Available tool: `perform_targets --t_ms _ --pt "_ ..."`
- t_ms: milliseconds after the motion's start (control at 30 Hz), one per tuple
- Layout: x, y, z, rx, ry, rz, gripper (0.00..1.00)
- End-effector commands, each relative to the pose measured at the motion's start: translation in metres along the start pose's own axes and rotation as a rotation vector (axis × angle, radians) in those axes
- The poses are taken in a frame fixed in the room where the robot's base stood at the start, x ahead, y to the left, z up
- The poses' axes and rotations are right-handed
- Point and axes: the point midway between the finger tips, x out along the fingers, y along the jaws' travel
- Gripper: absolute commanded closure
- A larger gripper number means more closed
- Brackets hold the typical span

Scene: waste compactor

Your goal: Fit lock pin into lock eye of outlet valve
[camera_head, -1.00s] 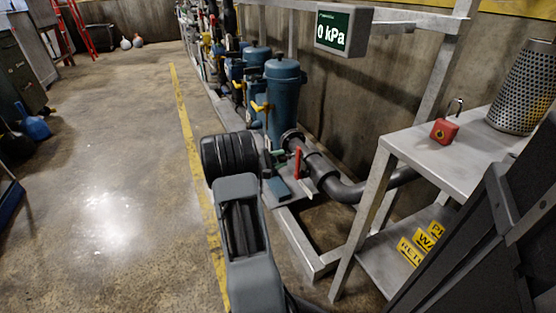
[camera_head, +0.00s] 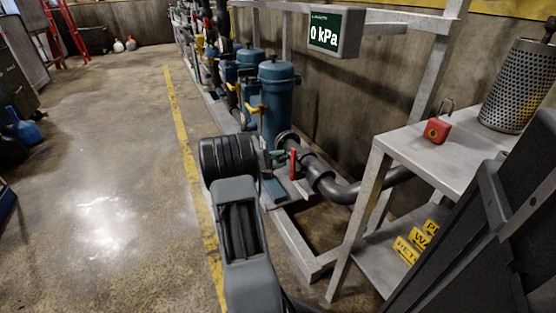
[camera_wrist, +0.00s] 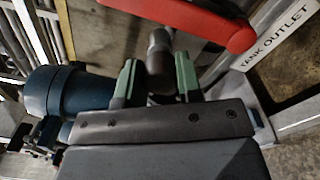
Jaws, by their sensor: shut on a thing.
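My gripper (camera_wrist: 158,78) has two green fingers, set apart, with a dark grey cylindrical piece (camera_wrist: 160,65) between them. I take this piece for the lock pin; its far end cannot be made out. The outlet valve's red handle (camera_wrist: 190,18) crosses the top of the wrist view, just beyond the fingertips. In the head view the red handle (camera_head: 293,163) stands upright by the pipe, just right of my gripper (camera_head: 279,157). The lock eye cannot be made out. A white "TANK OUTLET" sign (camera_wrist: 279,37) is at the right.
A dark pipe (camera_head: 345,190) runs right from the blue filter vessels (camera_head: 276,100). A metal table (camera_head: 415,152) at the right holds a red padlock (camera_head: 437,130) and a perforated basket (camera_head: 514,88). A display (camera_head: 335,32) reads 0 kPa. The floor at left is open.

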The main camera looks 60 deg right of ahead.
Motion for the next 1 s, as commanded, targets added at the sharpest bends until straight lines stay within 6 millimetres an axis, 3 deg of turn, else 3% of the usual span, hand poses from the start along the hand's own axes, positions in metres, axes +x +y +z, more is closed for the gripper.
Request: perform_targets --t_ms 100,133,433,1000 --pt "0.0001 0.0003 0.0000 0.001 0.000 0.000 0.90" --pt "0.0001 0.0003 0.0000 0.001 0.000 0.000 0.66" --pt "0.0000 0.0002 0.0000 0.001 0.000 0.000 0.37" --pt "-0.0063 0.0002 -0.0005 0.001 0.002 0.001 0.41"
